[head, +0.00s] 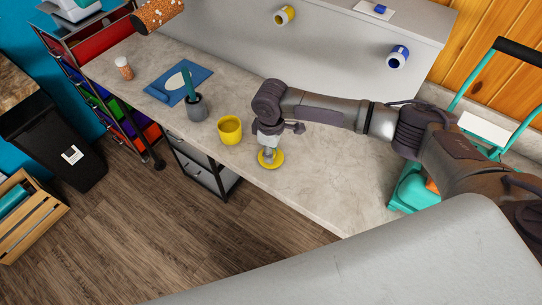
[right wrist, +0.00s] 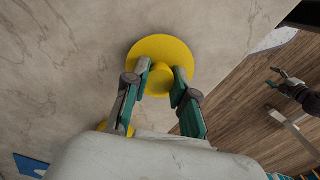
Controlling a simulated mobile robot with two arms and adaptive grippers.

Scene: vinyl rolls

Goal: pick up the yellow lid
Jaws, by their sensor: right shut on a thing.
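The yellow lid (head: 272,164) is a round disc with a knob, at the counter's front edge in the head view. In the right wrist view the lid (right wrist: 160,45) lies beyond my fingers, its knob between them. My right gripper (right wrist: 161,75) is shut on the knob; in the head view it (head: 268,149) points down over the lid. I cannot tell whether the lid touches the counter. A dark gripper, apparently my left one (right wrist: 274,93), shows small over the floor in the right wrist view; its jaws are too small to judge.
A yellow cup (head: 230,131) stands just left of the lid. Further left are a grey pot (head: 196,109) with a teal-handled tool and a blue mat (head: 181,82). The counter (head: 330,190) is clear to the right.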

